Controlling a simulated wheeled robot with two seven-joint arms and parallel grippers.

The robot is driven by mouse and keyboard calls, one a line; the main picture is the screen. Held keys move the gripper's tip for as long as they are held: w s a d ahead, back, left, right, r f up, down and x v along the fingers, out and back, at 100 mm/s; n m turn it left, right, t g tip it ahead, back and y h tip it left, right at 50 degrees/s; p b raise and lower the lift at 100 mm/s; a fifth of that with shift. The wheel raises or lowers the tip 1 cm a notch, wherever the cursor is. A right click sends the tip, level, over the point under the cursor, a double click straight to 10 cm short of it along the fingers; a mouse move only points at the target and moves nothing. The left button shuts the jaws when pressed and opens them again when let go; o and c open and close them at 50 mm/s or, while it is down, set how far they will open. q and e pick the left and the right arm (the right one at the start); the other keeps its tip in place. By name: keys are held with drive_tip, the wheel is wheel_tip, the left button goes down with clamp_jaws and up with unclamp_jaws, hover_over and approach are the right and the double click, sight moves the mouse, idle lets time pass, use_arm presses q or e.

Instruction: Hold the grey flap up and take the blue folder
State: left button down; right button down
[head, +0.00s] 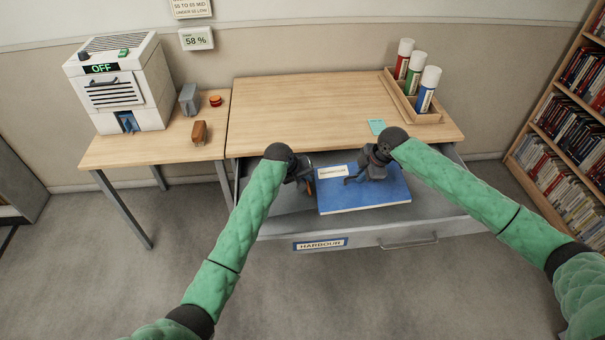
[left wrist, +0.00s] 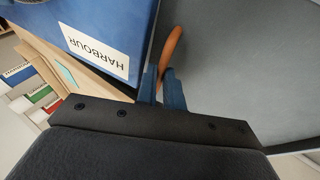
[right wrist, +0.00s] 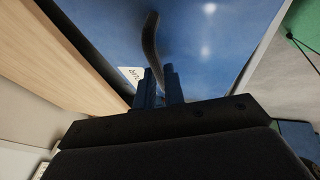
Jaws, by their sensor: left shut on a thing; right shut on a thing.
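The blue folder (head: 385,199) with a white label (head: 332,172) lies flat in or just above the open drawer (head: 370,236). My right gripper (head: 352,179) is shut on a dark curved strap or handle (right wrist: 150,38) on the folder's top face. My left gripper (head: 306,186) is at the folder's left edge, shut on an orange-brown tab (left wrist: 171,52). A grey surface (left wrist: 250,60) spreads beside that tab in the left wrist view. I cannot tell whether this is the grey flap or the drawer floor, nor how far the flap is raised.
The desk top (head: 300,105) stands behind the drawer, with a wooden rack (head: 408,101) of capped cylinders and a teal note (head: 376,127). A side table at left holds a white machine (head: 120,85) reading OFF. A bookshelf (head: 570,115) stands at right. The floor in front is clear.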

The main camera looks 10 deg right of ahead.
use_arm(q)
drive_tip(key=shift+d+f, duration=0.15)
drive_tip(key=shift+f, duration=0.65)
drive_tip(key=c, duration=1.5)
unclamp_jaws()
drive_tip(key=shift+o, duration=0.2)
drive_tip(key=shift+d+r, duration=0.1)
drive_tip(key=shift+r, duration=0.05)
drive_tip(key=shift+d+r, duration=0.1)
drive_tip(key=shift+r, duration=4.85)
